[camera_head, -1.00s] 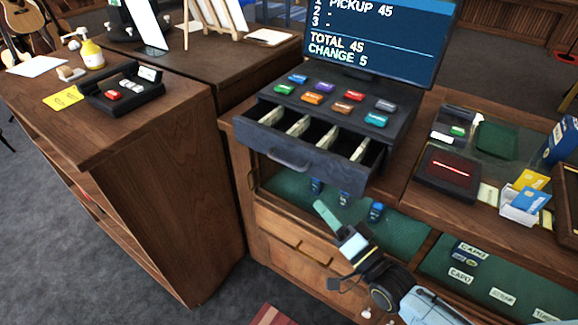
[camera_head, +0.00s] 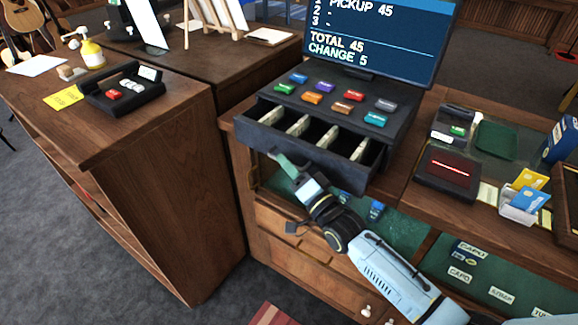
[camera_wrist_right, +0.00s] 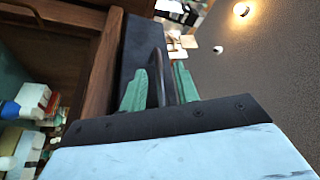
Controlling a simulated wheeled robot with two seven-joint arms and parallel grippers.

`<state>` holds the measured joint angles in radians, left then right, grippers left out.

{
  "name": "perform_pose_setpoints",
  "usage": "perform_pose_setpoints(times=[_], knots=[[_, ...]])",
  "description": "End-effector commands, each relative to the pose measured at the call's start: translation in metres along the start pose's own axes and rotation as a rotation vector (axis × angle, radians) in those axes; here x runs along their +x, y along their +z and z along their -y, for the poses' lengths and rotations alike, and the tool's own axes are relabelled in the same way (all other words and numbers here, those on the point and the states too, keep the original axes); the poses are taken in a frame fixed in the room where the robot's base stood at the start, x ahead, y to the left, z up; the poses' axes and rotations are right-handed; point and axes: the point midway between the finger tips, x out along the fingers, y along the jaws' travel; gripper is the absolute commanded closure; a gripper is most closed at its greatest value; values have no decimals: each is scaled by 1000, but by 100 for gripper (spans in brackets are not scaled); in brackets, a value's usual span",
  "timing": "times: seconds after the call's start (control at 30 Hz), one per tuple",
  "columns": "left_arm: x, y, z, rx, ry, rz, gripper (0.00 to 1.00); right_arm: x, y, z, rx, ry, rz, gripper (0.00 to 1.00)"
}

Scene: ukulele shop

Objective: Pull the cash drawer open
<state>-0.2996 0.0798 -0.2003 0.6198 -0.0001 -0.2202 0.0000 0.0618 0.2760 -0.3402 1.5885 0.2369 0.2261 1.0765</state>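The dark cash drawer (camera_head: 338,167) stands pulled out below the register's keypad, with its compartments and some banknotes showing. Its handle is at the lower left of the drawer front, largely hidden by my right gripper in the head view. My right gripper (camera_head: 284,164) is at that handle, reaching up from the lower right. In the right wrist view, the green fingertips (camera_wrist_right: 160,88) are apart, with the dark handle (camera_wrist_right: 158,72) between them. I cannot tell whether they touch it. My left gripper is not in view.
The register screen (camera_head: 375,38) stands behind several coloured keys. A wooden counter with a black tray (camera_head: 122,98) is at the left. A card reader (camera_head: 447,172) and a card box (camera_head: 523,205) are on the right counter. Glass-fronted shelves lie below the drawer.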

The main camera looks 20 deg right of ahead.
Motion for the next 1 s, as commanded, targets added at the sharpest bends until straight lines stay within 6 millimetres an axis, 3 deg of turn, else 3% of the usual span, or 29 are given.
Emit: perform_pose_setpoints(times=[0.2,0.47,0.77,0.87,1.0], knots=[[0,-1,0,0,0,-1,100,0,0,0,0,1,0,69],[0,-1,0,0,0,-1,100,0,0,0,-1,1,0,100],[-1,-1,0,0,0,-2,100,0,1,0,0,1,0,100],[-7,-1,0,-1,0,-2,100,-4,10,7,3,2,2,100],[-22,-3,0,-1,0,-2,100,-14,37,28,9,4,2,100]])
